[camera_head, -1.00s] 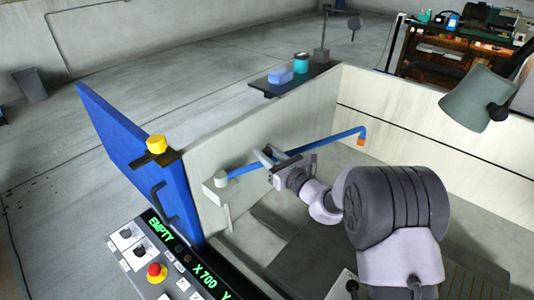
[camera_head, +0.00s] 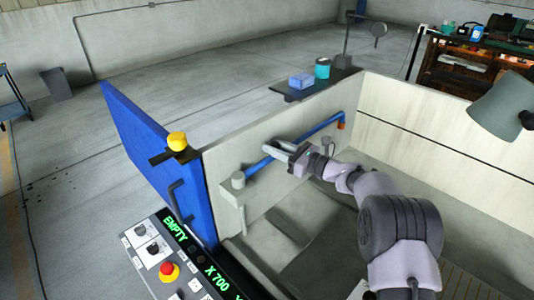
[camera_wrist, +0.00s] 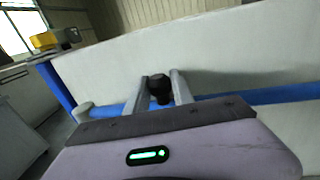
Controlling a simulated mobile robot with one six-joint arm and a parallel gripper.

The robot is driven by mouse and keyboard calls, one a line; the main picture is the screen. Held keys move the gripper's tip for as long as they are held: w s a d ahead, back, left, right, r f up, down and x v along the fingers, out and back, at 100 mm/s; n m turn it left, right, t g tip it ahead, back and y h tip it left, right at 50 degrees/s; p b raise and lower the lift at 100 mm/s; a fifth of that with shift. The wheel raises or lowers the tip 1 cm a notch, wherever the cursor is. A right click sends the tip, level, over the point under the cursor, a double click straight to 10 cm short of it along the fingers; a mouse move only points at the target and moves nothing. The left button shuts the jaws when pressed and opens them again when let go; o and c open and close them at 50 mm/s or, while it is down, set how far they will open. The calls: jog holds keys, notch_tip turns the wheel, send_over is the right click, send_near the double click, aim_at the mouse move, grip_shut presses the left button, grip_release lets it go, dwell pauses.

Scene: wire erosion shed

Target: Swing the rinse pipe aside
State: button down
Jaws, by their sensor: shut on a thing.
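The rinse pipe (camera_head: 320,129) is a blue tube with an orange tip (camera_head: 341,126). It runs from a grey pivot block (camera_head: 238,181) close along the inner face of the pale tank wall. My gripper (camera_head: 271,148) is shut on the pipe, nearer the pivot than the tip. In the wrist view, the two grey fingers (camera_wrist: 161,88) stand either side of a small dark knob (camera_wrist: 160,88). The blue pipe (camera_wrist: 255,97) runs out to the right beside the wall. The exact finger contact is hidden there.
A control panel (camera_head: 165,260) is at the front. A shelf (camera_head: 335,77) behind the wall holds a blue box and a teal tin. The tank middle looks clear.

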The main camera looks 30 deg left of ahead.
jog(key=shift+r, duration=0.1)
jog(key=c, duration=1.1)
grip_release()
jog(key=shift+a, duration=0.15)
jog(key=s+d+p, duration=0.1)
jog(key=d+p, duration=0.1)
jog(key=d, duration=1.5)
jog(key=shift+s+d+p, duration=0.25)
jog(key=shift+d+p, duration=0.05)
jog(key=shift+p, duration=0.05)
